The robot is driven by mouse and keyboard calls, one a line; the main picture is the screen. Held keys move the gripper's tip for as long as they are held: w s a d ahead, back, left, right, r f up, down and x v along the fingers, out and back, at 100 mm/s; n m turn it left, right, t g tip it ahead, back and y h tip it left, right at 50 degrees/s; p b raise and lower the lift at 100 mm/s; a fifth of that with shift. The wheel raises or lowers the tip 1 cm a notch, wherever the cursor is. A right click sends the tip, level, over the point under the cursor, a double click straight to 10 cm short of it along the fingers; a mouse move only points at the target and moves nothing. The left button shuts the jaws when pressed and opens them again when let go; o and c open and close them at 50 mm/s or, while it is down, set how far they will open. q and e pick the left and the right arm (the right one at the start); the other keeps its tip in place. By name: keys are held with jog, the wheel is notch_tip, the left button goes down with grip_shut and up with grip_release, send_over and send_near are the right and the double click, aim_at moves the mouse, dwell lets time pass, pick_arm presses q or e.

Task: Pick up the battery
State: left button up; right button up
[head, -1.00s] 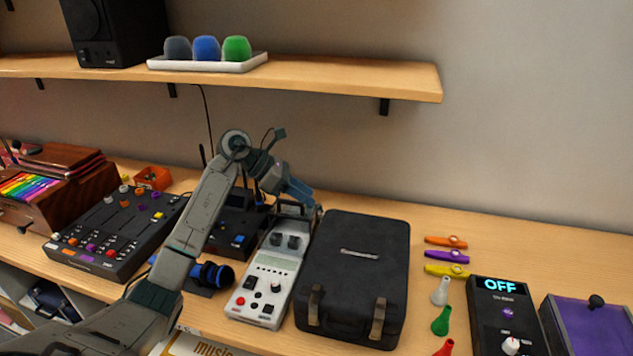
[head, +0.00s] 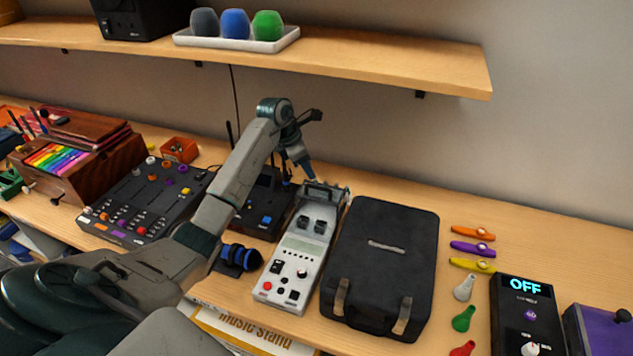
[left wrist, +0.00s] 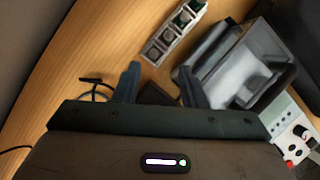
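I cannot make out the battery for certain. In the left wrist view a small pale holder (left wrist: 174,31) with several dark slots, one showing green, lies on the table beyond the fingertips. My left gripper (left wrist: 160,76) is open there, with a gap between its two fingers and nothing seen held. In the head view the left gripper (head: 311,176) points down by the far end of a white device (head: 292,268) with knobs and a small screen. The holder is hidden in the head view. My right gripper is not in view.
A black case (head: 382,265) stands right of the white device. A black unit with an aerial (head: 258,212) stands to its left, near the mixer (head: 145,200). A shelf (head: 400,65) overhangs the back. Bare tabletop shows around the pale holder in the left wrist view.

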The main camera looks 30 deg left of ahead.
pick_arm(q)
jog(key=f, duration=0.1)
jog(key=w+f+p, duration=0.1)
jog(key=f+p, duration=0.1)
jog(key=shift+w+a, duration=0.15)
jog(key=shift+w, duration=0.15)
jog(key=shift+w+d+f+p, duration=0.2)
jog(key=shift+d+f+p, duration=0.25)
jog(key=shift+f+p, duration=0.3)
jog(key=shift+d+f, duration=0.15)
jog(key=shift+f, duration=0.1)
jog(key=shift+w+f, duration=0.1)
jog(key=shift+f, duration=0.1)
jog(key=shift+a+f, duration=0.1)
jog(key=shift+a, duration=0.1)
jog(key=c, duration=0.8)
jog(key=shift+d, duration=0.1)
grip_shut()
